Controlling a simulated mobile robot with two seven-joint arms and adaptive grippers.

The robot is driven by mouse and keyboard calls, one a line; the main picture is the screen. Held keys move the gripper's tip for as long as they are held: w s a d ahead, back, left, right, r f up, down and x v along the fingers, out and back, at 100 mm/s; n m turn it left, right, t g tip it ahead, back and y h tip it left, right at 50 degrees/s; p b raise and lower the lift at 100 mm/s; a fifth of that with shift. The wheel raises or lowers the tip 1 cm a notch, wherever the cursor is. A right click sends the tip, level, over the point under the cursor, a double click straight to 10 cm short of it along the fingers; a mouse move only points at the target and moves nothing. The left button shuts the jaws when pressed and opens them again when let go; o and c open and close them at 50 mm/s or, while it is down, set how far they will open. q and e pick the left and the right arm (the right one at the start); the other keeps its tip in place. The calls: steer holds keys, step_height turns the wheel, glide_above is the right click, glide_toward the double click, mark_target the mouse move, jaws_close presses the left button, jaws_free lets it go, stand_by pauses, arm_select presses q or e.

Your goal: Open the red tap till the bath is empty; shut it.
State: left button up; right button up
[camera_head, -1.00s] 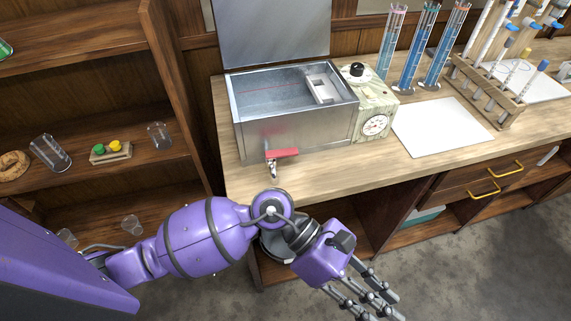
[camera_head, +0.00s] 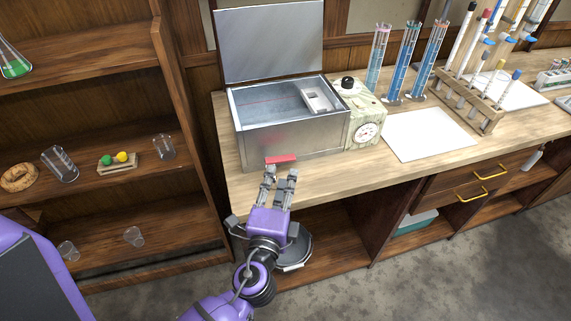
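The bath (camera_head: 289,134) is an open metal box at the left end of the bench, its lid raised behind it. Its inside looks grey-blue; I cannot tell the water level. The red tap handle (camera_head: 281,159) sticks out low on the bath's front and lies level, pointing right. The tap's body is hidden behind my fingers.
A control box with a black knob and dial (camera_head: 367,132) adjoins the bath on the right. A white sheet (camera_head: 428,134), blue-filled cylinders (camera_head: 407,62) and a pipette rack (camera_head: 470,103) stand further right. A wooden shelf (camera_head: 100,135) with glassware is at left.

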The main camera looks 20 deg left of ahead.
mark_target(287, 161)
arm_select(q)
steer(key=w, duration=0.4)
steer(key=w+p, duration=0.1)
steer(key=w, duration=0.1)
steer(key=shift+a+r, duration=0.1)
steer(key=shift+a, duration=0.2)
jaws_close()
